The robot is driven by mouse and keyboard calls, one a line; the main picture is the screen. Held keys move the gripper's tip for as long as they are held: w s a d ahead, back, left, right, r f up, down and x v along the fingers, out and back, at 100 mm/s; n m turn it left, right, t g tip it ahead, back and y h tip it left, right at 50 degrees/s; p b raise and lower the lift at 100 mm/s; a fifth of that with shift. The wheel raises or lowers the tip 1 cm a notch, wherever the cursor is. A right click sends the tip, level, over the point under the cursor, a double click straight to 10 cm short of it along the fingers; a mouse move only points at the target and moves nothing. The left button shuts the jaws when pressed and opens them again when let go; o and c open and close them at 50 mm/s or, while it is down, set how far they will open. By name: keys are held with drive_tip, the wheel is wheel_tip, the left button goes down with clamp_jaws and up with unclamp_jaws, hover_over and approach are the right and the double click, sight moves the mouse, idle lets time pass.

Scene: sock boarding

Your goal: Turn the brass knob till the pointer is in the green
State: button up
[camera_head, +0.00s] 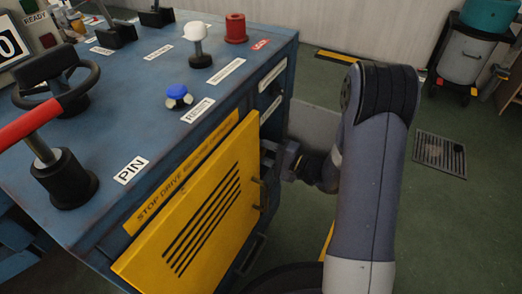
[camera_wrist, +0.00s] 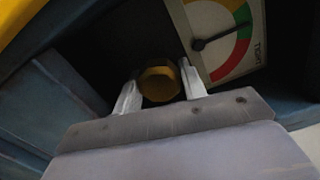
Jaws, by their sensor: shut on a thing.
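The brass knob (camera_wrist: 160,83) shows in the wrist view, inside a dark recess. My gripper (camera_wrist: 160,88) is shut on it, one pale finger on each side. To its right, a gauge (camera_wrist: 222,62) with a dark pointer (camera_wrist: 220,36) carries orange, green and red bands and the word TIGHT. In the head view my gripper (camera_head: 277,160) reaches in beside the yellow door's edge, and the knob and gauge are hidden.
The yellow slotted door (camera_head: 200,215) stands at the front of the blue cabinet (camera_head: 140,70), left of my gripper. The cabinet top holds a white knob, a red button, a blue knob and a red-handled lever. Open floor with a drain grate (camera_head: 440,153) lies to the right.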

idle(0.3)
drive_tip(key=o, duration=1)
drive_tip(key=shift+c, duration=0.2)
drive_tip(key=p+v, duration=0.2)
drive_tip(key=v, duration=0.8)
drive_tip(key=shift+s+d+p, duration=0.25)
drive_tip(key=shift+d+p, duration=0.1)
drive_tip(key=shift+p, duration=0.05)
drive_tip(key=b+x, duration=0.2)
drive_tip(key=x, duration=0.9)
drive_tip(key=shift+b, duration=0.4)
drive_tip(key=shift+s+d, duration=0.1)
drive_tip(key=shift+d, duration=0.05)
